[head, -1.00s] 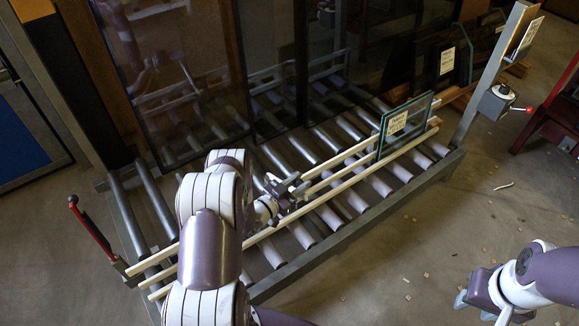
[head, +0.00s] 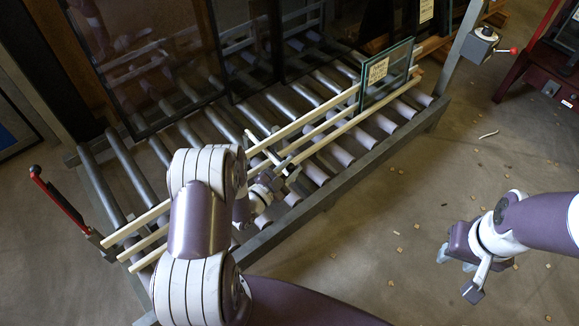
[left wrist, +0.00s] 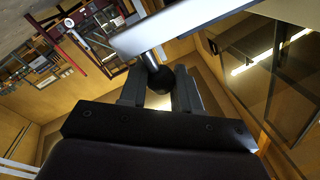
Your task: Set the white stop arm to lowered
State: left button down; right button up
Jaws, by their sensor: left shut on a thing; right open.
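The white stop arm (left wrist: 190,22) shows in the left wrist view as a pale flat bar across the top, with a short metal stem and a black knob (left wrist: 160,82) below it. My left gripper (left wrist: 158,92) is shut on this knob, one finger on either side. In the head view a thin pale bar (head: 261,148), which seems to be the same arm, lies slantwise across the wooden rails beside my left gripper (head: 281,174). My left arm hides part of the rails. My right gripper (head: 456,274) is open and empty above the floor at right.
A roller conveyor (head: 335,190) carries pale wooden rails and a small labelled glass pane (head: 386,76) standing upright. A red-handled lever (head: 60,197) stands at the left end. A grey box with a red-tipped lever (head: 480,43) is on the right post. Dark glass panels stand behind.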

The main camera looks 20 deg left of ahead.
pick_arm(q)
jog(key=shift+a+f, duration=0.15)
jog(key=shift+f, duration=0.05)
jog(key=c, duration=0.8)
grip_release()
jog(key=shift+f, duration=0.1)
jog(key=shift+c, duration=0.2)
jog(key=r+p+v, duration=0.1)
jog(key=p+v, duration=0.2)
jog(key=v, duration=0.9)
jog(key=shift+s+f, duration=0.3)
jog(key=shift+f, duration=0.1)
